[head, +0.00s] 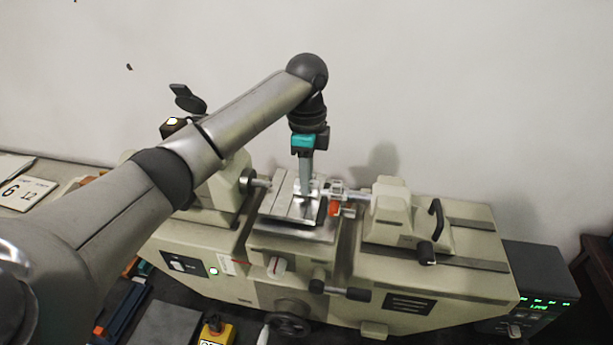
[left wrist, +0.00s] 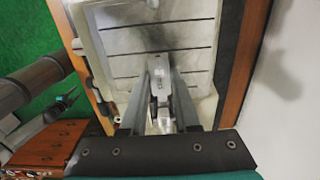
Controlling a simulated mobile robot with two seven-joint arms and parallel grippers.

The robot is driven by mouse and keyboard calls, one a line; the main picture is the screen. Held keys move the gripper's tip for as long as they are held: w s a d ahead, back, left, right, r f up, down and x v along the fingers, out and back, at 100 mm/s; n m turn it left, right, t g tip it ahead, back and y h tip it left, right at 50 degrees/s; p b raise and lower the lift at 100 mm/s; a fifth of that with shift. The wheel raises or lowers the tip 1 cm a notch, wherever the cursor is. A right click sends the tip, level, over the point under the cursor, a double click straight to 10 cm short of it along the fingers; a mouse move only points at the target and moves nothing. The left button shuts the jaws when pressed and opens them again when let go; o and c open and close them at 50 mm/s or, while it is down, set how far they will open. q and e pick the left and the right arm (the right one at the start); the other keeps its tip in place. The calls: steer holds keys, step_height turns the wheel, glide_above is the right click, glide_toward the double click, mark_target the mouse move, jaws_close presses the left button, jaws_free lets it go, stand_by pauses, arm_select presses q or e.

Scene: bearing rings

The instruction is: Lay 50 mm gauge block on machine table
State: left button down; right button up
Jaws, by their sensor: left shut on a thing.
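The machine table (head: 277,206) is a pale metal plate with dark slots, in the middle of the measuring machine in the head view. It also shows in the left wrist view (left wrist: 185,31), behind my fingers. My left gripper (head: 305,193) points down over this table. In the left wrist view its two fingers (left wrist: 160,85) are shut on a small pale metal gauge block (left wrist: 159,89) with faint marks. In the head view the block is hardly distinguishable at the fingertips. I cannot tell whether it touches the table. My right gripper is not in view.
The machine's left spindle (head: 260,183) and right tailstock (head: 389,212) flank the table closely. An orange part (head: 335,209) sits just right of it. Knobs (head: 345,292) stick out in front. A display box (head: 528,290) stands at the right, and a yellow box (head: 217,331) at the front.

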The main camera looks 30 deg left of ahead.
arm_select(q)
steer(key=shift+f, duration=0.3)
stand_by(0.6)
steer(key=c, duration=0.6)
jaws_free()
steer(key=shift+r, duration=4.25)
